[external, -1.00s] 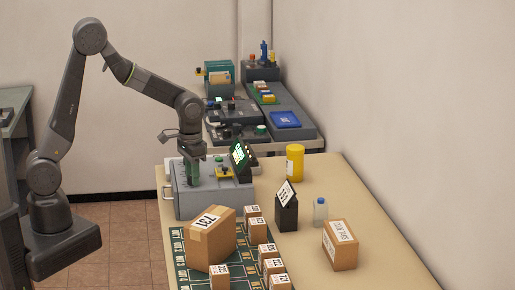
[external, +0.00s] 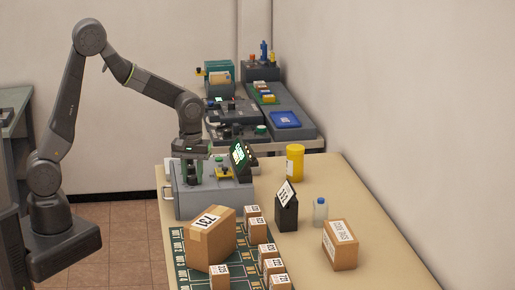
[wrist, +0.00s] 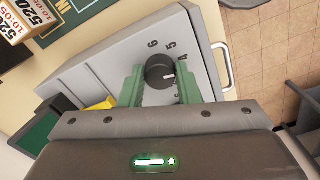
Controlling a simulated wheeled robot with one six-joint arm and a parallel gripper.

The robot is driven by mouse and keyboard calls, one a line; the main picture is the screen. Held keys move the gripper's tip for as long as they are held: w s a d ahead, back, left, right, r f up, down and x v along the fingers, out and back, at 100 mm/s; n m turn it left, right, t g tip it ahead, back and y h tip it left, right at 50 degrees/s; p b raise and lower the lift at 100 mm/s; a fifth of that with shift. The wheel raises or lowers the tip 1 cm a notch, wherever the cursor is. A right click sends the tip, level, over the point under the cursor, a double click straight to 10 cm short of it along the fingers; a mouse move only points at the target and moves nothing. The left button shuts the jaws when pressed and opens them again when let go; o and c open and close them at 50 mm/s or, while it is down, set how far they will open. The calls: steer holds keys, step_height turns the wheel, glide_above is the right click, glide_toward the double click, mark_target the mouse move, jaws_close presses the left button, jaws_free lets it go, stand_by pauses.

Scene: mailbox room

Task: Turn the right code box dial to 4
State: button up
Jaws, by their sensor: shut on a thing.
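The grey code box (external: 210,203) stands on the near-left end of the table, below my arm. In the wrist view its sloped face (wrist: 108,62) carries a round black dial (wrist: 160,72) with a light pointer mark. The pointer faces right, below the 5, roughly toward that hidden figure. My gripper (wrist: 158,80) has its green fingers on both sides of the dial, shut on it. In the external view my gripper (external: 190,172) is over the box's left part.
A small dark screen (external: 240,155) and a yellow part (external: 223,172) sit on the box's right side. A large parcel (external: 210,240) stands in front of it on a green mat with several small parcels. A yellow jar (external: 295,162) stands to the right.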

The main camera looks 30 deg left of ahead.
mark_target(192, 176)
steer(key=shift+n, duration=0.8)
steer(key=o, duration=1)
steer(key=shift+r, duration=0.1)
step_height(192, 176, up, 14)
steer(key=shift+f+b, duration=0.15)
steer(key=shift+b, duration=0.15)
